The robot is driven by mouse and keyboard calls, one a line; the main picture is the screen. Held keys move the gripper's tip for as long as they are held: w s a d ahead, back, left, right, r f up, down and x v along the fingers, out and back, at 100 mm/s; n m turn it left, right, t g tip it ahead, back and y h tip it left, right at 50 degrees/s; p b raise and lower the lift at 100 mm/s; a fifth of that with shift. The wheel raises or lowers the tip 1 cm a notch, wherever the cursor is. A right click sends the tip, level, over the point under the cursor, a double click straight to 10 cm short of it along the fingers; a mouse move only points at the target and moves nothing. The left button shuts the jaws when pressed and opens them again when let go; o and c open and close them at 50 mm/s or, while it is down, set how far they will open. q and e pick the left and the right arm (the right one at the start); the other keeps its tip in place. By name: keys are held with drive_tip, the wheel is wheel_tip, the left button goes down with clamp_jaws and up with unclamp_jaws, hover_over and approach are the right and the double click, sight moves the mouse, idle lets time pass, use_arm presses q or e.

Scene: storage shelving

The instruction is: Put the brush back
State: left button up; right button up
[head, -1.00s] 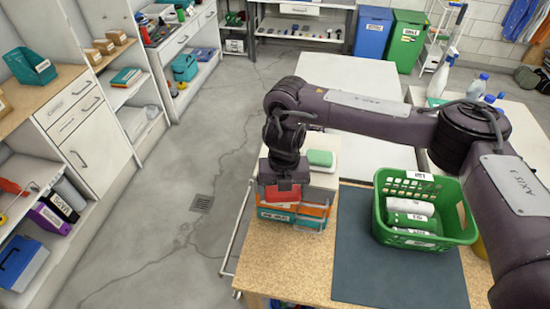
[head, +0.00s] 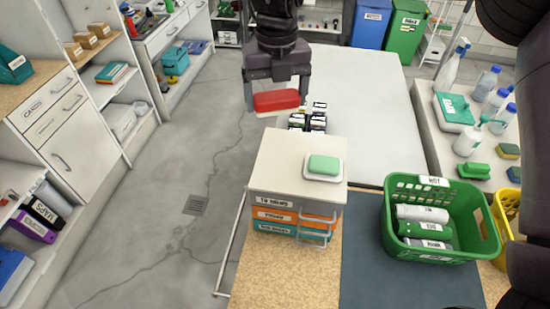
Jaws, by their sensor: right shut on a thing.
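My right gripper (head: 277,90) hangs at the upper middle of the head view, pointing down. It is shut on a red brush (head: 278,101), a red block with a pale underside. The brush is in the air, beyond the back edge of the small drawer unit (head: 272,180) and clear of it. A green brush-like thing (head: 474,171) lies on the side table at right. My left gripper is out of view.
A green soap bar on a white dish (head: 323,166) sits on the drawer unit. Small dark boxes (head: 309,119) stand behind it. A green basket (head: 442,222) holds rolls at right. A white table (head: 365,95) is largely clear. Bottles (head: 487,82) crowd the right side table (head: 432,125).

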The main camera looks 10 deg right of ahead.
hover_over(277, 166)
wheel_tip(277, 166, down, 12)
drive_tip(key=shift+f+p, duration=0.2)
drive_tip(key=shift+p, duration=0.2)
wheel_tip(277, 166, down, 4)
drive_tip(key=shift+f+p, duration=0.25)
drive_tip(key=shift+p, duration=0.6)
drive_tip(key=shift+w+f, duration=0.1)
drive_tip(key=shift+f, duration=0.3)
drive_tip(key=shift+f, duration=0.1)
drive_tip(key=o, duration=0.8)
